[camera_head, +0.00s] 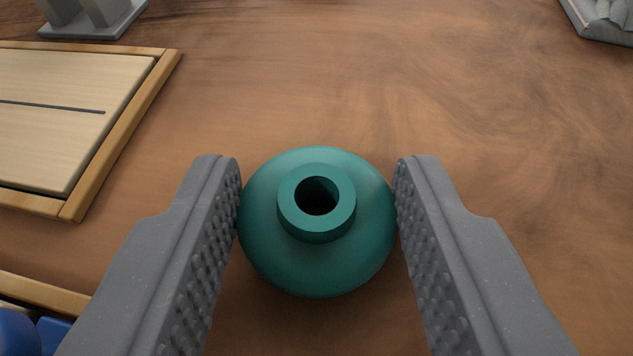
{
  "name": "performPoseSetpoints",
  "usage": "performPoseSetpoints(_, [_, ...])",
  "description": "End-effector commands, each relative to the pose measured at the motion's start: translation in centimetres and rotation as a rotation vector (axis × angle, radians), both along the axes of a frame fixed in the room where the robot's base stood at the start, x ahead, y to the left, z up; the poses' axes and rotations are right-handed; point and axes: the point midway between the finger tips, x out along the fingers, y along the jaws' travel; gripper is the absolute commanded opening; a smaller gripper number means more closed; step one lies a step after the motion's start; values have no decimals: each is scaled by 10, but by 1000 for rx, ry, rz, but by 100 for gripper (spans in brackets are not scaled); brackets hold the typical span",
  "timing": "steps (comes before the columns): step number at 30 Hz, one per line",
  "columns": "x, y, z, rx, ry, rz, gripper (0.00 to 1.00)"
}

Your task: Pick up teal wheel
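The teal wheel (270,255) is a rounded disc with a raised hub and a dark central hole. It shows in the middle of the head camera view, over the brown wooden tabletop (330,85). My gripper (317,185) has one grey, studded finger on each side of the wheel. Both fingertips appear to meet the wheel's left and right edges. I cannot tell whether they press on it or whether the wheel rests on the table, since its underside is hidden.
A light wooden framed panel (75,125) with a dark line lies at left. Blue items (20,335) sit by a wooden edge at lower left. A grey stand (95,18) is at top left and a grey object (605,20) at top right. The table beyond the wheel is clear.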

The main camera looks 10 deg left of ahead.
Motion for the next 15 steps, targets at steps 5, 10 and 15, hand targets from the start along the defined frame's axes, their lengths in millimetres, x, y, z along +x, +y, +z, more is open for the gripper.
performPoseSetpoints(5, [0,0,0,0,0,0,19])
performPoseSetpoints(10, [0,0,2,0,0,0,19])
performPoseSetpoints(15, [0,-1,14,1,-1,-1,19])
